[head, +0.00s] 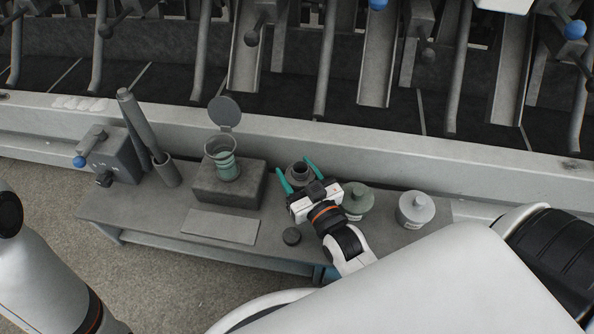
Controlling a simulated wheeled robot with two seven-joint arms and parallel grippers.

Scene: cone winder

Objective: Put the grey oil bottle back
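A dark grey bottle (299,171) with an open round neck stands at the back of the grey bench; I take it to be the oil bottle. Its lower part is hidden behind my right gripper (302,169). The teal fingers are spread, one on each side of the bottle, with gaps showing at the tips. My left gripper is out of view.
A grey-green lidded pot (355,203) and a pale grey lidded pot (416,209) stand right of my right gripper. A flat grey plate (221,226) lies before the block. A tube holder (165,171) and control box (115,157) are left. Machine arms hang behind.

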